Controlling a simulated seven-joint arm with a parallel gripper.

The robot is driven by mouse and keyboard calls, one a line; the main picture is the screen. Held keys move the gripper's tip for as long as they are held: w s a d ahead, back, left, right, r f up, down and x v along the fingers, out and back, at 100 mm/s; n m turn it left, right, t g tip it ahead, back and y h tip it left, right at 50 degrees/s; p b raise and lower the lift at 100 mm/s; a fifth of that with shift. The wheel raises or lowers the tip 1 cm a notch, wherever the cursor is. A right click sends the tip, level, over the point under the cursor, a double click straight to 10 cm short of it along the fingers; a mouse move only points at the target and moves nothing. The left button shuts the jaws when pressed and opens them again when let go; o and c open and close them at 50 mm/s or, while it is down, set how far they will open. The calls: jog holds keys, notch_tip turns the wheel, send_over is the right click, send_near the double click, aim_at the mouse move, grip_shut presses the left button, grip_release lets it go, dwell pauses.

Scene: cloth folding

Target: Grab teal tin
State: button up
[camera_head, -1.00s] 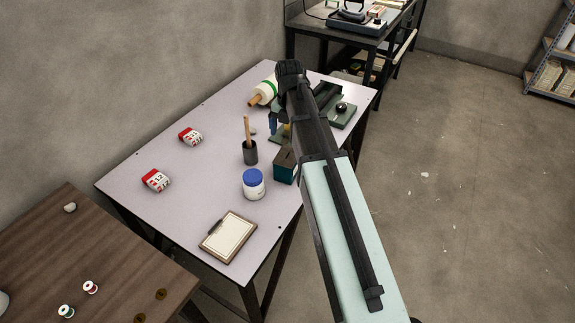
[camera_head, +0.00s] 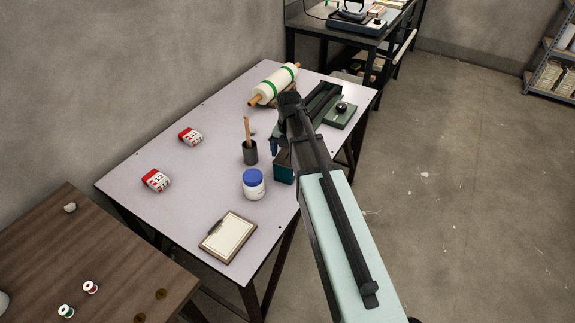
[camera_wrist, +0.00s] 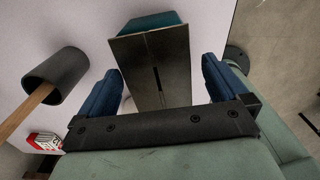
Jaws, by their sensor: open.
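The teal tin (camera_head: 284,172) stands near the right edge of the pale table, partly hidden behind my arm in the head view. In the wrist view the teal tin (camera_wrist: 152,60) shows a dark top with a slot and a teal side at the far end. My gripper (camera_wrist: 160,82) is open. Its two blue fingers lie on either side of the tin's top in the picture, with gaps on both sides. I cannot tell how far down the fingers reach. In the head view my gripper (camera_head: 274,147) is mostly hidden by my own arm.
A dark cup (camera_head: 250,153) with a wooden stick stands left of the tin, close to my left finger in the wrist view. A blue-lidded jar (camera_head: 253,184) stands just to the left. A rolling pin-like roll (camera_head: 275,84) and green device (camera_head: 341,113) lie behind.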

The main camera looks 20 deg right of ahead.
jog(key=shift+a+f, duration=0.2)
jog(key=shift+f, duration=2.4)
jog(key=shift+c, duration=0.2)
jog(key=c, duration=1.1)
